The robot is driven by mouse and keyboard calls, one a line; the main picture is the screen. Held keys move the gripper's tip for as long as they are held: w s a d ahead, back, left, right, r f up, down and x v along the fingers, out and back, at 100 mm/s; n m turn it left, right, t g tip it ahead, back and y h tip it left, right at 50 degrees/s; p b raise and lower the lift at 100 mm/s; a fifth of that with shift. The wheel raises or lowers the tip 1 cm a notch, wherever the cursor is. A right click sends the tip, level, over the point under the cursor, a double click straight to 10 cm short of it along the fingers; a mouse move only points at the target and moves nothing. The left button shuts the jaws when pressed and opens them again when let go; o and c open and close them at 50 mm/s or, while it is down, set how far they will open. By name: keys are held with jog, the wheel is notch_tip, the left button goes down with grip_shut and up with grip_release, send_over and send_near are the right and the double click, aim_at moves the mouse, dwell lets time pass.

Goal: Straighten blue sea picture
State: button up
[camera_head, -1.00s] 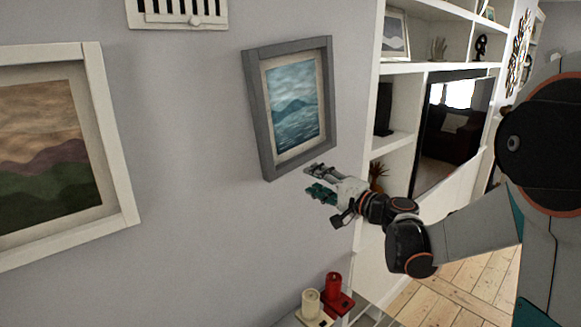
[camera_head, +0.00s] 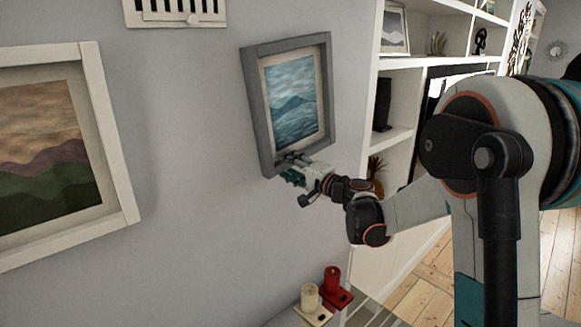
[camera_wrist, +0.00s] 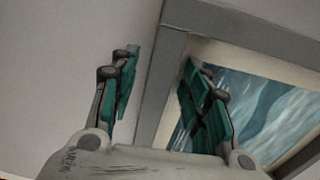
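The blue sea picture (camera_head: 293,103) hangs on the grey wall in a grey frame (camera_head: 258,108). Its edges slant in the head view, but the oblique angle makes its true tilt hard to judge. My gripper (camera_head: 290,167) is at the frame's lower edge, in front of it in the head view. In the wrist view my gripper (camera_wrist: 161,58) is open, with a corner of the frame (camera_wrist: 162,82) showing between its teal fingers. The left finger is over bare wall and the right finger over the picture. Whether either finger touches the frame, I cannot tell.
A white-framed landscape picture (camera_head: 105,130) hangs to the left, and a wall vent (camera_head: 175,12) is above. White shelves (camera_head: 393,150) are to the right. The wall between the two pictures is clear.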

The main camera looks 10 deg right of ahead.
grip_shut()
jog(key=shift+s+a+r+m+b, duration=0.1)
jog(key=shift+s+a+m+b, duration=0.3)
jog(key=shift+a+b, duration=0.2)
jog(key=shift+s+a+r+m, duration=0.3)
jog(key=shift+a+m, duration=0.2)
jog(key=shift+o, duration=0.5)
grip_release()
